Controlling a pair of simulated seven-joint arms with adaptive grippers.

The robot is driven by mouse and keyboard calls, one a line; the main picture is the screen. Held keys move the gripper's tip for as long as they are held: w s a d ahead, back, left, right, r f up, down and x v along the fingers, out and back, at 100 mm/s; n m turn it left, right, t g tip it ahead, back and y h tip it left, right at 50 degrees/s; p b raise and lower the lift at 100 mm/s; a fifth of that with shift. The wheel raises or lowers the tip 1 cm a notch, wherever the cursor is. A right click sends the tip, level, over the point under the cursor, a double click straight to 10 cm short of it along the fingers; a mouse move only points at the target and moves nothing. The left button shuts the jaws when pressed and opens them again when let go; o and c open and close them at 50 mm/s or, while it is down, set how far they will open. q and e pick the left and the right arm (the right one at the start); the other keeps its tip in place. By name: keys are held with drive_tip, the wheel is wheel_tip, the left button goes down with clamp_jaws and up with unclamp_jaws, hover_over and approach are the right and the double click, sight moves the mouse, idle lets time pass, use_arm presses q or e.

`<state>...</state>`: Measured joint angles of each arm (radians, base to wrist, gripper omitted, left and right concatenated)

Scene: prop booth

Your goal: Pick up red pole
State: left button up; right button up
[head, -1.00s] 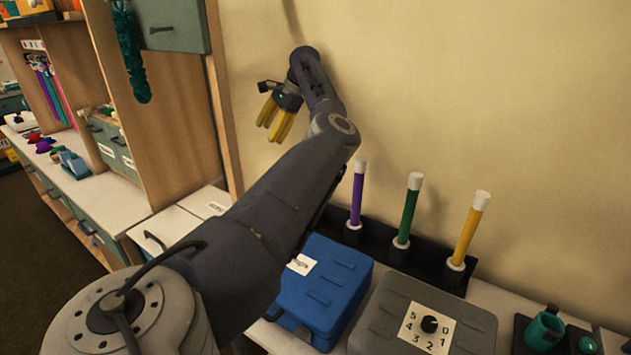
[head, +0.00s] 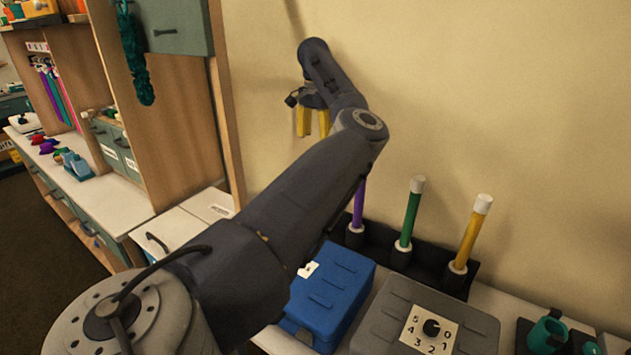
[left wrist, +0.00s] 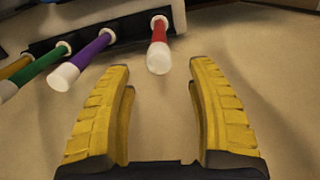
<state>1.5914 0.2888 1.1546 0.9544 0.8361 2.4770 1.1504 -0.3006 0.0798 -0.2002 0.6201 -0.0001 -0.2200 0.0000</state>
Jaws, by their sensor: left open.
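The red pole (left wrist: 158,37) shows in the left wrist view, standing in a dark holder with a white tip toward the camera. It is beyond the fingertips, between their lines and a little left of the middle. In the head view the red pole is hidden behind my left arm. My left gripper (head: 313,123) has yellow fingers and points down near the wall. It also shows open and empty in the left wrist view (left wrist: 160,68). It does not touch the pole. My right gripper is not in view.
A purple pole (head: 358,205), a green pole (head: 409,215) and a yellow pole (head: 470,236) stand beside it in the dark rack (head: 428,266). A blue case (head: 335,290) and a grey case with a dial (head: 400,306) sit in front. The wall is close behind.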

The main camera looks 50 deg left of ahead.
use_arm(q)
wheel_tip(320, 180, down, 9)
drive_tip(key=shift+s+d+f, duration=0.1)
drive_tip(key=shift+d+f, duration=0.05)
idle(0.6)
drive_tip(key=shift+c, duration=0.4)
clamp_jaws()
